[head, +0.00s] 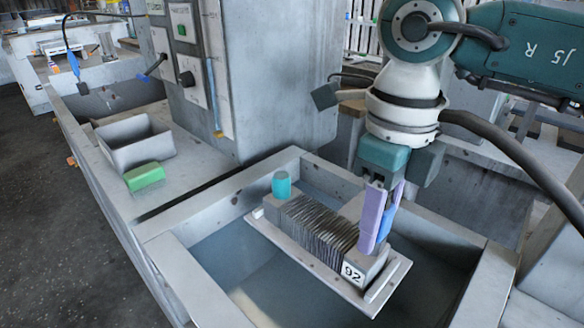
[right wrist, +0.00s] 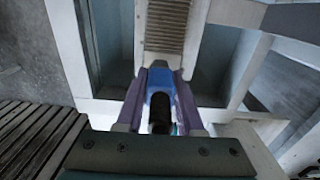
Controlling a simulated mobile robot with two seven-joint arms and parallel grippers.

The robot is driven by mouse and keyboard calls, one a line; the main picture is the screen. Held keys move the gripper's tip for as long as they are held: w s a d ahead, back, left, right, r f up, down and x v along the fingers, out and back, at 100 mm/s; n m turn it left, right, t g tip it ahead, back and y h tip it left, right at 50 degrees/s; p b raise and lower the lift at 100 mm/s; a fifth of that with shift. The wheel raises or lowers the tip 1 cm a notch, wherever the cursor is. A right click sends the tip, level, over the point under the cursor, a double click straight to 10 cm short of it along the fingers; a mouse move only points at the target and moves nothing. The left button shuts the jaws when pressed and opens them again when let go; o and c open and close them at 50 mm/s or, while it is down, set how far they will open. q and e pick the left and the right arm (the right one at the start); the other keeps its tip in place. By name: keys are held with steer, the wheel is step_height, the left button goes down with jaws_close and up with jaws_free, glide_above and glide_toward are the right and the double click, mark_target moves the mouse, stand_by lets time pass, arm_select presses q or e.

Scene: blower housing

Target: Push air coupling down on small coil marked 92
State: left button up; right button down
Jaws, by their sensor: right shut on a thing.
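The small coil (head: 318,228) is a grey ribbed block on a flat plate, with a white label reading 92 (head: 352,273) on its near end. It lies across the basin-like opening of the housing. My right gripper (head: 378,232) has purple fingers and points down at the coil's near right end. It is shut on a blue air coupling (head: 386,225). In the right wrist view the blue coupling (right wrist: 160,82) sits between the purple fingers, with a dark round part below it, in line with the ribbed coil (right wrist: 166,28). The fingers hide whether the coupling is fully seated. My left gripper is out of view.
A teal cylinder (head: 281,185) stands at the coil's far end. A grey open bin (head: 134,145) and a green block (head: 145,176) sit on the ledge at left. Raised frame walls (head: 205,293) surround the opening. A control column (head: 275,80) rises behind.

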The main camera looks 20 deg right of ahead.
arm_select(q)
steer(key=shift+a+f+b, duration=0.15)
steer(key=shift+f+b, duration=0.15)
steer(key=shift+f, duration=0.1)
arm_select(e)
steer(key=shift+d+f, duration=0.1)
steer(key=shift+f, duration=0.3)
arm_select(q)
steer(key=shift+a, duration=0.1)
arm_select(e)
steer(key=shift+c, duration=2.3)
jaws_free()
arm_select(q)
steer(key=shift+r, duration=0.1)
